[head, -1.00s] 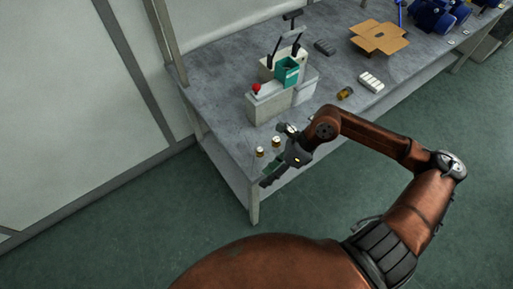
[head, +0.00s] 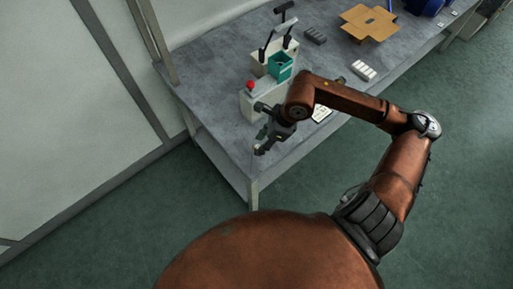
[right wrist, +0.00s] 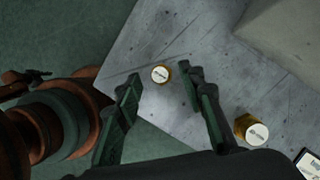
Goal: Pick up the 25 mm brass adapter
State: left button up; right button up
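Two brass adapters with white, labelled tops stand on the grey bench in the right wrist view. The smaller-looking one (right wrist: 161,74) lies between the lines of my right gripper's fingers, just beyond the tips. The other, larger-looking one (right wrist: 251,131) stands to the right, outside the fingers. I cannot read the labels, so I cannot tell which is 25 mm. My right gripper (right wrist: 160,84) is open and empty above the bench corner; it also shows in the head view (head: 261,130), where it and the arm hide the adapters. My left gripper is not in view.
A white card (head: 321,113) lies to the right. A cardboard box (head: 370,22) and a white block (head: 363,70) are farther back. The bench edge (head: 222,170) is close.

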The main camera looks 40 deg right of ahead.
jog(key=shift+x, duration=0.8)
jog(key=shift+c, duration=0.3)
grip_shut()
